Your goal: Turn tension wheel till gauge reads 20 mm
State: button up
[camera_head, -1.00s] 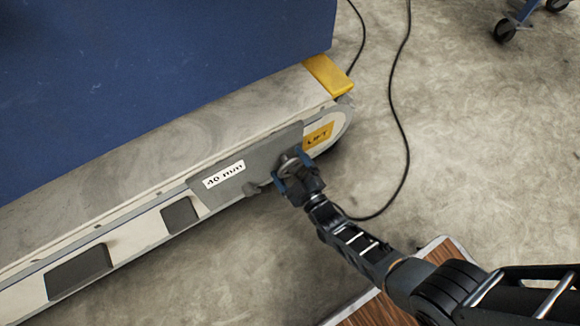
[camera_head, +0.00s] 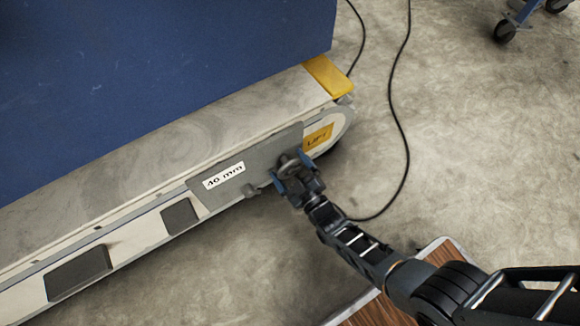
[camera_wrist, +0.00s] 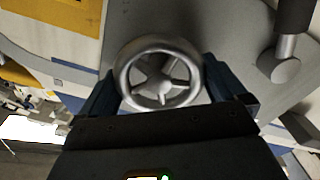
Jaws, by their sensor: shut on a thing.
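The tension wheel (camera_wrist: 128,75) is a small grey metal handwheel with spokes and a centre knob, seen face-on in the wrist view. In the head view the wheel (camera_head: 291,163) sits on a grey plate on the side of the belt frame. My gripper (camera_wrist: 160,84) has its dark blue fingers on either side of the rim and is shut on the wheel. It also shows in the head view (camera_head: 292,180). The gauge label (camera_head: 223,175) is white, left of the wheel; its small print seems to read 46 mm, though the second digit is not sharp.
A grey knob (camera_head: 250,190) sticks out from the plate between gauge and wheel. A yellow LIFT label (camera_head: 318,137) is at the rounded frame end. A large blue box (camera_head: 160,80) stands on the belt. A black cable (camera_head: 399,120) lies on the open concrete floor.

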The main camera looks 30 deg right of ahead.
jog(key=m, duration=0.6)
jog(key=shift+d, duration=0.15)
jog(key=m, duration=0.5)
jog(key=shift+m, duration=0.3)
jog(key=m, duration=0.5)
jog(key=shift+d, duration=0.15)
jog(key=m, duration=0.5)
jog(key=shift+f+m, duration=0.15)
jog(key=shift+m, duration=0.25)
jog(key=o, duration=0.6)
jog(key=shift+s, duration=0.1)
jog(key=s+p, duration=0.1)
jog(key=s, duration=0.6)
jog(key=shift+s+p, duration=0.35)
jog(key=shift+p, duration=0.05)
